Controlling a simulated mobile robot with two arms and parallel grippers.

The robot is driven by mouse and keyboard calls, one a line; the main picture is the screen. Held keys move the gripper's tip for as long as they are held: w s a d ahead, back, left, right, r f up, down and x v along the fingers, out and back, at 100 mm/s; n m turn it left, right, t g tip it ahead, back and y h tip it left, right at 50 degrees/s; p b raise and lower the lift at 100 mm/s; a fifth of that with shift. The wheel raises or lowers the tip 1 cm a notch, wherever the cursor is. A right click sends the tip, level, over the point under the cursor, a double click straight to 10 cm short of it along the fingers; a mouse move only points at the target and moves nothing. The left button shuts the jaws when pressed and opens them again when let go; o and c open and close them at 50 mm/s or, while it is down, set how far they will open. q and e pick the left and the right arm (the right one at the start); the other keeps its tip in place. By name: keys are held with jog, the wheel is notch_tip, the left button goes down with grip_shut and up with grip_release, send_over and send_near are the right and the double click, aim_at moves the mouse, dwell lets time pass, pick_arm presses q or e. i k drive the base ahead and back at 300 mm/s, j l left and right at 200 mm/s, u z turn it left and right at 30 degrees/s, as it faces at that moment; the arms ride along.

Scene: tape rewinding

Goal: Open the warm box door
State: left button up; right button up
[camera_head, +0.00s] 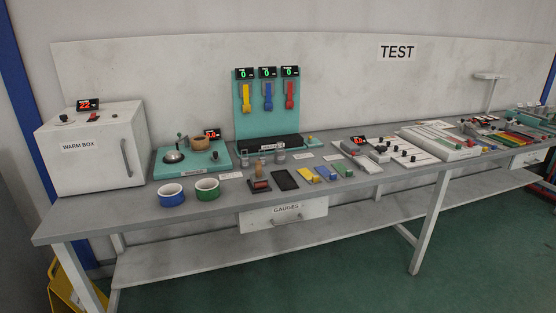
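The warm box (84,169) is a white cabinet at the left end of the grey bench. A label on its left face reads "WARM BOX". Neither of my grippers shows in this view.
On the bench (190,224), a blue cup (171,197) and a green cup (207,191) stand right of the box, in front of a teal station (190,160). A gauges drawer (284,216) hangs below. A yellow object (72,290) is on the floor at left.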

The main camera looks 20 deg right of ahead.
aim_at(88, 158)
jog(key=i+z, duration=0.15)
jog(key=i, duration=0.35)
jog(key=i+j+z, duration=0.15)
jog(key=i, duration=0.3)
